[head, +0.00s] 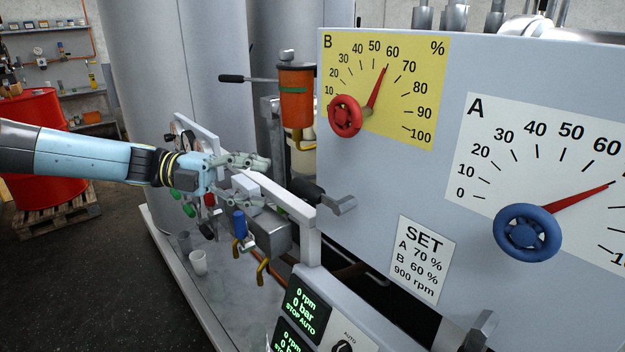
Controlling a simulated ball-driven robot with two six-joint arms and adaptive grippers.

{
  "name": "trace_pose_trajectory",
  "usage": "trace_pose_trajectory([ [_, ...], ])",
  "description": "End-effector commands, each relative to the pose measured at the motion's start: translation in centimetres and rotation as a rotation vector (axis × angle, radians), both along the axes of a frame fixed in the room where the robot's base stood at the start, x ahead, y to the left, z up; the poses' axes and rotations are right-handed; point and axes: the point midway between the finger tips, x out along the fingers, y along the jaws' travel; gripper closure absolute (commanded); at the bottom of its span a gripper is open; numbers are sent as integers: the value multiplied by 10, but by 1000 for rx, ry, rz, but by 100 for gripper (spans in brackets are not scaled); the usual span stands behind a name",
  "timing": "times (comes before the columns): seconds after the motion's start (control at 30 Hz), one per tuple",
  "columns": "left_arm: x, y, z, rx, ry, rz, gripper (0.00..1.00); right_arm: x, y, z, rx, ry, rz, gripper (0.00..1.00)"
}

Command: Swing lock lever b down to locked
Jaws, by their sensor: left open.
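Below the yellow B dial (420,60), a lever with a black grip (307,190) and a grey metal end (343,205) sits against the grey panel. It looks like lock lever b, but no label on it is readable. It lies roughly level, its grip pointing left. My left gripper (262,182) is open and empty, left of the black grip and apart from it in the picture. A white rail (285,195) passes by the fingers and partly covers the area around the lever. My right gripper is out of view.
The red B handwheel (345,116) and the blue A handwheel (527,232) stick out of the panel. An orange cylinder (296,98) with a black-ended handle stands behind the gripper. Valves and a white cup (198,263) are below my arm. A red drum (35,120) stands at left.

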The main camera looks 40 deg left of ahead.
Motion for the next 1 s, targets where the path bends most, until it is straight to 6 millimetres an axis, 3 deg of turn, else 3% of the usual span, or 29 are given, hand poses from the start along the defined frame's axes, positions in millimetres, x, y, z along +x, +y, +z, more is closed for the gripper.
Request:
trace_pose_trajectory([
  [0.3,41,-48,-7,-5,-7,2,49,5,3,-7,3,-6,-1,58],
  [0.5,58,-68,-10,-3,-4,4,49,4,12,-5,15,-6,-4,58],
  [0.87,62,-73,-12,-1,-1,3,49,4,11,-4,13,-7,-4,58],
  [1.0,62,-73,-12,0,-1,3,64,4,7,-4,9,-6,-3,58],
])
